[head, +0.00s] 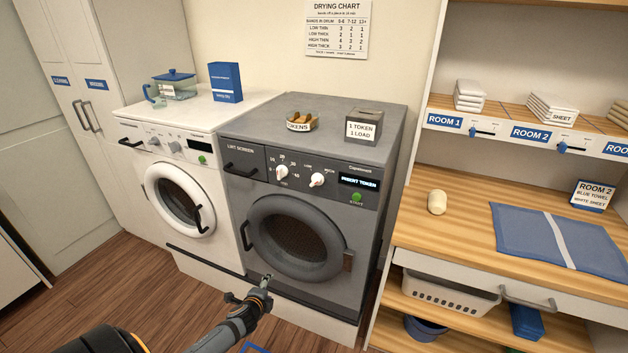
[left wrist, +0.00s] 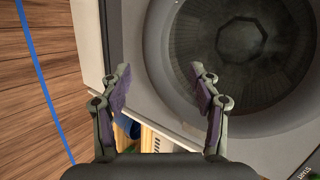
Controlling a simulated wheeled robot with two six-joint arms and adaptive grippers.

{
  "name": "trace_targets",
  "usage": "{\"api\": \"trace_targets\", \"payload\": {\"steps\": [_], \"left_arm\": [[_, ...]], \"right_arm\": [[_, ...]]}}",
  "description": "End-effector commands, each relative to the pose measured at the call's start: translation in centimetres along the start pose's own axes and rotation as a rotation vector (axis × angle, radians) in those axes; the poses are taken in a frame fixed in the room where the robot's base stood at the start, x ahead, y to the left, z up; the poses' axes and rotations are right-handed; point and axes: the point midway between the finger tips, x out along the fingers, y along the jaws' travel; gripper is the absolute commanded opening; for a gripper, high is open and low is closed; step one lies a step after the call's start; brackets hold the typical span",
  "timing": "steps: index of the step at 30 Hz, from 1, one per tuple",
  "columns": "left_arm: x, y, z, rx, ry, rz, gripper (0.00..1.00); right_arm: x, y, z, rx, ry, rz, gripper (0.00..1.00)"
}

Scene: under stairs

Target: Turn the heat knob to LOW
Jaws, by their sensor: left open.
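The grey dryer (head: 300,205) has a dark control panel with two white knobs. The heat knob (head: 317,180) is the right one, under small LOW and HIGH labels; its exact pointer direction is too small to tell. My left gripper (head: 267,281) is low in front of the dryer, below the round door and well below the knob. In the left wrist view the left gripper (left wrist: 160,75) is open with nothing between its fingers, facing the dryer door (left wrist: 240,40). The knob does not show there. My right gripper is not in view.
The timer knob (head: 282,172) sits left of the heat knob, and the display (head: 359,183) reads INSERT TOKEN above a green start button (head: 356,198). A token tray (head: 301,122) and token box (head: 363,126) stand on top. A wooden shelf unit (head: 470,215) stands right.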

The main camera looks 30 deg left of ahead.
Motion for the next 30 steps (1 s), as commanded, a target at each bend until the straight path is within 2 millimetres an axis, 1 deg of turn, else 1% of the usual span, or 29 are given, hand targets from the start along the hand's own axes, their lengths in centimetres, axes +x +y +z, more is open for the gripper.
{"api": "trace_targets", "payload": {"steps": [1,2,3,5,6,9,12,15,18,20,23,27,30], "left_arm": [[-1.1,-7.2,-1.0,0.143,0.019,-0.118,0.62],[-2.0,-10.8,-1.7,0.228,0.025,-0.184,0.62],[-3.3,-15.2,-2.8,0.336,0.028,-0.27,0.62],[-5.7,-20.9,-4.4,0.479,0.022,-0.387,0.62],[-7.4,-23.9,-5.5,0.56,0.015,-0.455,0.62],[-10.9,-29.0,-7.6,0.704,-0.008,-0.582,0.62],[-12.8,-31.3,-8.8,0.776,-0.024,-0.647,0.62],[-13.3,-31.8,-9.1,0.794,-0.028,-0.664,0.62],[-13.1,-32.0,-9.0,0.79,-0.029,-0.662,0.62],[-12.7,-32.5,-9.1,0.786,-0.031,-0.661,0.62],[-11.5,-33.6,-9.5,0.78,-0.03,-0.661,0.62],[-9.1,-35.5,-10.3,0.778,-0.027,-0.662,0.62],[-7.5,-36.4,-10.6,0.783,-0.028,-0.66,0.62]], "right_arm": [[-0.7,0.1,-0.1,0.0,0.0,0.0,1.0],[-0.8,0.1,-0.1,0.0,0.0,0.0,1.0],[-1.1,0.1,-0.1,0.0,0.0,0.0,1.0],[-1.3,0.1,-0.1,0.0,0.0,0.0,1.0],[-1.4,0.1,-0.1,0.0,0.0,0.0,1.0],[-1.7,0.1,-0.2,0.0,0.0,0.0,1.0],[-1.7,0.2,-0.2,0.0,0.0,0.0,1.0],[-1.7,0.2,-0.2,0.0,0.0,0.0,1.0],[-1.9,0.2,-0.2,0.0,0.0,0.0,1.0],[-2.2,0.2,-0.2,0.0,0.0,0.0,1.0],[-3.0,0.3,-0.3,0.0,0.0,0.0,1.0],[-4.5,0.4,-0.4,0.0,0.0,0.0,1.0],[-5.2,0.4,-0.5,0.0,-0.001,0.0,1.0]]}}
